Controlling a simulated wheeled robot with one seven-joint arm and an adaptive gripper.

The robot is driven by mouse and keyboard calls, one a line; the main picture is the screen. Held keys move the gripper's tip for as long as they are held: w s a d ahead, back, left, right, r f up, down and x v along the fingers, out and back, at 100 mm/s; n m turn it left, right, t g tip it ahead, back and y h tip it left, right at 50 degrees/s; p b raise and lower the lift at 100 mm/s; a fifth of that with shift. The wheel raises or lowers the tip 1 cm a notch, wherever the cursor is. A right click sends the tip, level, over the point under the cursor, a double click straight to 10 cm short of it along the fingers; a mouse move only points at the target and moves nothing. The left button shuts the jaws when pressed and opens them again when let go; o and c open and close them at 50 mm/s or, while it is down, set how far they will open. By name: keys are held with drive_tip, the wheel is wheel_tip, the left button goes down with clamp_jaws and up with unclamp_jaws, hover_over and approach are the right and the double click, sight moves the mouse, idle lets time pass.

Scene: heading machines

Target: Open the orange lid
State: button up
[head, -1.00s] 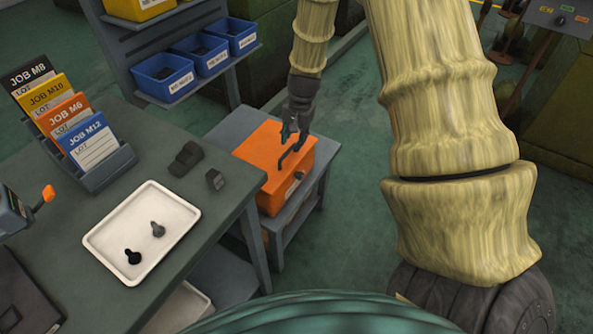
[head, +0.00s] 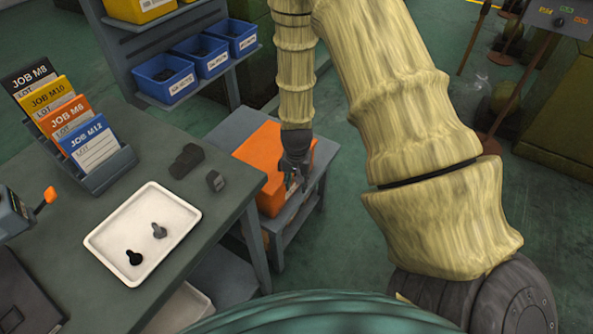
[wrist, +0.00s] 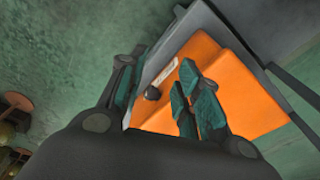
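The orange box with its orange lid (head: 258,155) stands on a low grey stand left of my gripper. The lid appears closed. In the wrist view the orange box (wrist: 235,85) fills the middle right, and a pale label and a dark round knob (wrist: 152,93) show on one face. My gripper (head: 295,182) is at the box's right front side, pointing down. In the wrist view my gripper (wrist: 155,95) has its fingers apart, with the knob seen in the gap. I cannot tell whether it touches the box. The lid's dark handle is hidden.
A workbench with a white tray (head: 98,243) holding two bolts stands at the left, close to the box. Job cards (head: 80,125) stand in a rack on it. Blue bins (head: 165,78) sit on a shelf behind. Green floor (head: 330,235) is open at the right.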

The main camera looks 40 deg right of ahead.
drive_tip(key=shift+s+a+f, duration=0.1)
drive_tip(key=shift+s+f, duration=0.1)
idle(0.5)
drive_tip(key=s+a+f+n, duration=0.2)
drive_tip(key=s+a+f, duration=0.1)
drive_tip(key=s, duration=0.3)
drive_tip(key=s+a+f+n, duration=0.2)
drive_tip(key=s+a+f, duration=0.2)
drive_tip(key=s+f, duration=0.2)
drive_tip(key=shift+s+n+g, duration=0.3)
drive_tip(key=shift+s+g, duration=0.05)
drive_tip(key=shift+g, duration=0.05)
drive_tip(key=s+a+f+n, duration=0.1)
drive_tip(key=s+a, duration=0.1)
drive_tip(key=s, duration=0.2)
drive_tip(key=s+a+f+n, duration=0.1)
drive_tip(key=s+a, duration=0.2)
drive_tip(key=s, duration=0.2)
drive_tip(key=s+a+f+n, duration=0.1)
drive_tip(key=s+a+n, duration=0.1)
drive_tip(key=s, duration=0.3)
drive_tip(key=shift+a+f+y, duration=0.25)
drive_tip(key=shift+a+y, duration=0.15)
drive_tip(key=shift+a, duration=0.2)
drive_tip(key=shift+c, duration=0.8)
drive_tip(key=shift+s+a, duration=0.15)
clamp_jaws()
